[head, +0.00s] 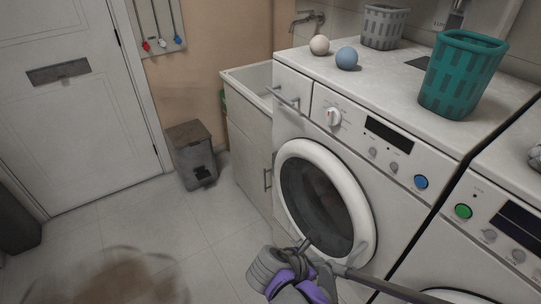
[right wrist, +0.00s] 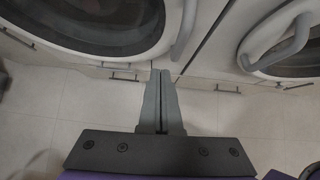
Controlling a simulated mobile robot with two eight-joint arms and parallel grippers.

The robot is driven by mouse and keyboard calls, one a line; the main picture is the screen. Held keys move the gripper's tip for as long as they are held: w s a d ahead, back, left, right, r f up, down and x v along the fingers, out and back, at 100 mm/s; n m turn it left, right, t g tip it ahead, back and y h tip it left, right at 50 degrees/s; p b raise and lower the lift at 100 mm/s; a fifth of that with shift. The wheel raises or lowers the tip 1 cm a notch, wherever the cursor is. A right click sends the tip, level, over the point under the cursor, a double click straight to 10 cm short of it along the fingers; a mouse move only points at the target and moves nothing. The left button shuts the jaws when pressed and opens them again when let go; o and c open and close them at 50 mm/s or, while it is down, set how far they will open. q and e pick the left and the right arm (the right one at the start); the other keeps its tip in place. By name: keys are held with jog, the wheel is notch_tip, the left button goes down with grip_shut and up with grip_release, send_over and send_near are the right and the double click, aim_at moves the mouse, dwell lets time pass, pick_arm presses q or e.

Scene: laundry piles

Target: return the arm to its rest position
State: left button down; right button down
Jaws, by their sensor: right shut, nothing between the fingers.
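My right gripper (head: 306,243) is in front of the lower part of the washing machine's round door (head: 318,200), with its grey and purple wrist below. In the right wrist view the two grey fingers (right wrist: 160,78) lie together, shut with nothing between them. They point toward the machine fronts, over the pale tiled floor. Whether the fingertips touch the door is not clear. The door looks closed, with a white ring and dark glass. My left gripper is not in view.
A second machine stands at right, its handle (right wrist: 277,45) close by in the wrist view. On top are a teal basket (head: 461,75), a grey basket (head: 383,27) and two balls (head: 347,58). A grey bin (head: 192,155) stands near the white door (head: 75,110). Floor at left is mostly free.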

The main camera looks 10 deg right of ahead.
jog(key=shift+s, duration=0.1)
